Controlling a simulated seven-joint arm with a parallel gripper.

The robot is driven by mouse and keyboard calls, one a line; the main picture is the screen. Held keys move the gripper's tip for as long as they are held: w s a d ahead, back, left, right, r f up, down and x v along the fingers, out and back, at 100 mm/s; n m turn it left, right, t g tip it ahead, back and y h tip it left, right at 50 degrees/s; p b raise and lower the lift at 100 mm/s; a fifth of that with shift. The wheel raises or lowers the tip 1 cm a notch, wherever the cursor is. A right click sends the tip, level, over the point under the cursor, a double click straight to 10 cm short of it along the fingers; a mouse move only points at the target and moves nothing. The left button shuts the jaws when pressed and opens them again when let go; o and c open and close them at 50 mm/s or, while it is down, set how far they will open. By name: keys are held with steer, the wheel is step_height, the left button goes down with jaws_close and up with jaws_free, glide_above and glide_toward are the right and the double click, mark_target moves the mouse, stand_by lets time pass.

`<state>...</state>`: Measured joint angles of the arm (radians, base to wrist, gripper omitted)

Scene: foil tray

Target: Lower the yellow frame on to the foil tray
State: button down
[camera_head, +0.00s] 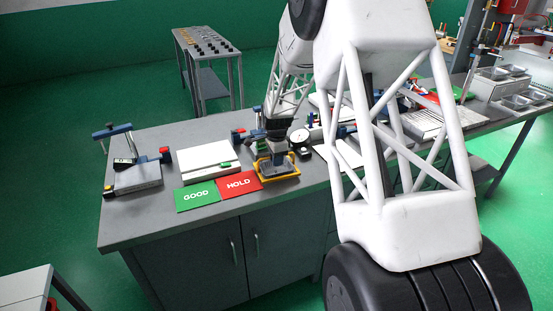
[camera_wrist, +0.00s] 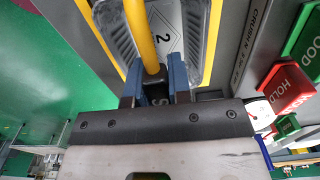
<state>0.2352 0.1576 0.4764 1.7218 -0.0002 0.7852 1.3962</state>
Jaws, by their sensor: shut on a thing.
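My gripper (camera_wrist: 153,88) is shut on the yellow frame (camera_wrist: 212,45), its blue fingers on either side of the frame's central bar. The foil tray (camera_wrist: 188,70), silvery with ribbed walls and a white label marked 2, shows beneath the bar. The frame's side bars run along both sides of the tray in the wrist view. In the head view the frame (camera_head: 279,178) is low over the bench, right of the red HOLD card, with my gripper (camera_head: 278,160) above it. The tray is mostly hidden there. I cannot tell whether frame and tray touch.
The red HOLD card (camera_head: 239,184) and green GOOD card (camera_head: 197,196) lie just left of the frame. A white board (camera_head: 205,160) is behind them. A dial gauge (camera_head: 300,138) stands close behind on the right. The bench's front edge is near.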

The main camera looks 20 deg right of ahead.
steer(key=shift+f, duration=0.35)
stand_by(0.3)
steer(key=c, duration=1)
jaws_free()
steer(key=shift+o, duration=0.2)
steer(key=shift+r, duration=3.9)
